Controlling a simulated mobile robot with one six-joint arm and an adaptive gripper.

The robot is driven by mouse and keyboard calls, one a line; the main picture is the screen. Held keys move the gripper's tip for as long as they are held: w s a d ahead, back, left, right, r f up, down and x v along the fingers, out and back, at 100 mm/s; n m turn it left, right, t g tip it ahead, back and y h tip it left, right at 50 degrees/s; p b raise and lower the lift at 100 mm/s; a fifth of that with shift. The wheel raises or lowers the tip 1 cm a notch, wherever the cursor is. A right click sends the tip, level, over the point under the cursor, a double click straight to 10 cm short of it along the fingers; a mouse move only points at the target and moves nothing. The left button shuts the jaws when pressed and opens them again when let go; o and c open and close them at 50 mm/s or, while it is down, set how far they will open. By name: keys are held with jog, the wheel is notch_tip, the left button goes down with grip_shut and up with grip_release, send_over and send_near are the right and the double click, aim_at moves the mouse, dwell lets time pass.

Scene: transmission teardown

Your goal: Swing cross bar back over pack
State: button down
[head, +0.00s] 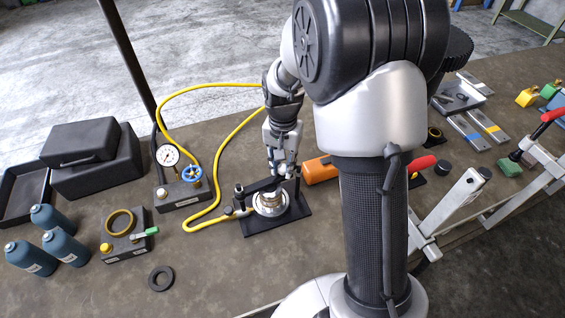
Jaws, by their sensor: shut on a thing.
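The pack (269,201) is a round metal stack seated on a black base plate (262,227) near the middle of the bench. A dark cross bar (260,185) appears beside the top of the pack, small and partly hidden by my gripper. My gripper (279,174) points down just above the back of the pack. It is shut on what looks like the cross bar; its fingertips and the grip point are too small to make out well. I cannot tell exactly how far the bar lies over the pack.
A yellow hose (223,165) loops from the gauge block (181,193) to the fixture's left side. An orange cylinder (319,170) lies close to the right of my gripper. Blue bottles (65,247), a ring holder (126,238) and a black ring (161,278) stand left.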

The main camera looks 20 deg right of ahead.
jog(key=c, duration=1.3)
grip_release()
jog(key=shift+r, duration=0.1)
jog(key=shift+r, duration=3.9)
jog(key=shift+c, duration=0.6)
